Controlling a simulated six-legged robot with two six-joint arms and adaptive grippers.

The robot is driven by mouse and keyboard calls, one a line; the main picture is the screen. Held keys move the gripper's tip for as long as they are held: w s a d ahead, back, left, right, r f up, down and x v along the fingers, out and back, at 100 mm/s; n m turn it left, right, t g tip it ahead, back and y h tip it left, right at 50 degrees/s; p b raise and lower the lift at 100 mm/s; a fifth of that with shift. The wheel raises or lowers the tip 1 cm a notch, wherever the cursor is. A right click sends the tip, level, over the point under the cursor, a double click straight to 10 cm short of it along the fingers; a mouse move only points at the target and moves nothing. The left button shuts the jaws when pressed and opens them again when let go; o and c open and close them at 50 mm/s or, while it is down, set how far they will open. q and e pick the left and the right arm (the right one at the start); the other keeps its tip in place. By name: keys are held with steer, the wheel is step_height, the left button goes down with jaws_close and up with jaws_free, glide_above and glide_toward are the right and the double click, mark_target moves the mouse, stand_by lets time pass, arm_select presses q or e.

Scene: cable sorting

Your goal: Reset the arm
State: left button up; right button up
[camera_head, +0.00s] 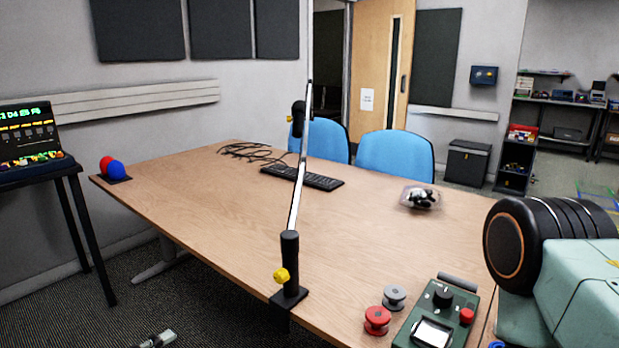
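No gripper of mine shows clearly in the head view. A small pale grey-green part (157,340) is cut off by the bottom edge at the left, and I cannot tell what it is. A thin jointed stand (297,195) is fixed at the front edge of the wooden table (200,190) and rises above it. Its black base has a yellow knob (281,275). A black keyboard (302,177) and a loose black cable (250,152) lie behind the stand.
A clear container (420,197) with dark and white items stands at the right. Red (377,320) and grey (395,297) spools sit beside a green device (437,318). Red and blue balls (112,167) are at the far left corner. Blue chairs (396,154) stand behind. The table's left middle is clear.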

arm_select(q)
steer(key=s+f+m+g+y, duration=0.5)
steer(key=f+y, duration=0.1)
steer(key=f, duration=0.6)
steer(key=s+f+m+g+y, duration=0.1)
steer(key=s+f+m+g, duration=0.1)
steer(key=s, duration=0.5)
steer(key=s+d+f+m+g+y, duration=0.1)
steer(key=s+f+m+g, duration=0.1)
steer(key=s, duration=0.6)
steer(key=s+d+f+m+g+y, duration=0.1)
steer(key=s+f+m+g+y, duration=0.1)
steer(key=s+g, duration=0.2)
steer(key=s, duration=0.3)
steer(key=shift+s+d+f+g, duration=0.15)
steer(key=shift+s+d+g, duration=0.1)
steer(key=shift+g, duration=0.05)
